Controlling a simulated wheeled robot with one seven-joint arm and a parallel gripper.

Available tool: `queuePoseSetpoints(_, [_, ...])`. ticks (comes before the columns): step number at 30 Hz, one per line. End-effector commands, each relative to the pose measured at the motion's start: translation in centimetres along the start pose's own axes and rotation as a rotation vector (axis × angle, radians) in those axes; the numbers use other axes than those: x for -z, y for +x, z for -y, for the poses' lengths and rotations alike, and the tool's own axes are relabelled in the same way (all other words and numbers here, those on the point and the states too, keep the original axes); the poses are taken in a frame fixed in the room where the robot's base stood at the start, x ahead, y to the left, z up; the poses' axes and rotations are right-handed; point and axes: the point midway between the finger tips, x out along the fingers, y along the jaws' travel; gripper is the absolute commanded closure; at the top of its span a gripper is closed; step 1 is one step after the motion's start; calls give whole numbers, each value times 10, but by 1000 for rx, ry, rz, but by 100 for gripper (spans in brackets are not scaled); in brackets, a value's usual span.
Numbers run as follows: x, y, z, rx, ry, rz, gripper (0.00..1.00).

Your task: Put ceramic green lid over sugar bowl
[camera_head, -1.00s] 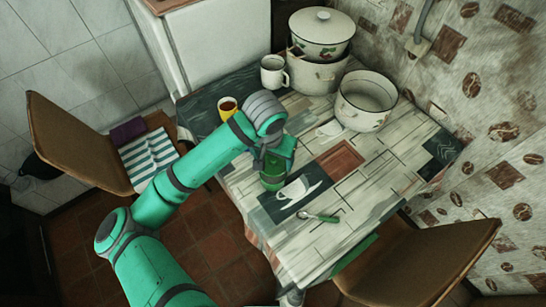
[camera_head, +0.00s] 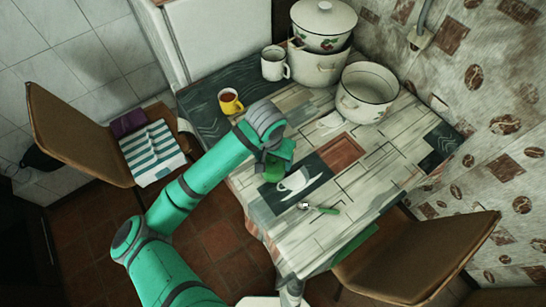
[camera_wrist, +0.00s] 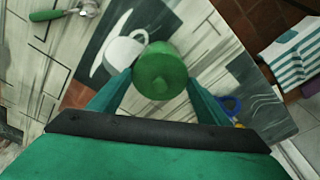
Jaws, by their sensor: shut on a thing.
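In the head view this green piece (camera_head: 271,172) shows under my gripper, beside the printed white cup on the tablecloth, at the table's near left edge. My wrist and fingers partly cover it. I cannot tell whether a sugar bowl stands beneath the lid or whether the two touch.
A yellow mug (camera_head: 230,102), a white mug (camera_head: 273,63), stacked enamel pots (camera_head: 319,68) and an open pot (camera_head: 365,97) stand further back. A green-handled spoon (camera_head: 320,208) lies to the right. A blue ring-like thing (camera_wrist: 231,103) shows near my right finger. Chairs flank the table.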

Motion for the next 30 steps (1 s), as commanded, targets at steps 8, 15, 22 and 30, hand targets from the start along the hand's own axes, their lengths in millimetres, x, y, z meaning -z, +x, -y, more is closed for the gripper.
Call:
queuePoseSetpoints(8, [0,1,-1,-2,-2,-1,51])
queuePoseSetpoints(15, [0,0,0,0,-1,-1,8])
queuePoseSetpoints(22, [0,0,0,0,0,0,5])
queuePoseSetpoints(30, [0,0,0,0,0,0,0])
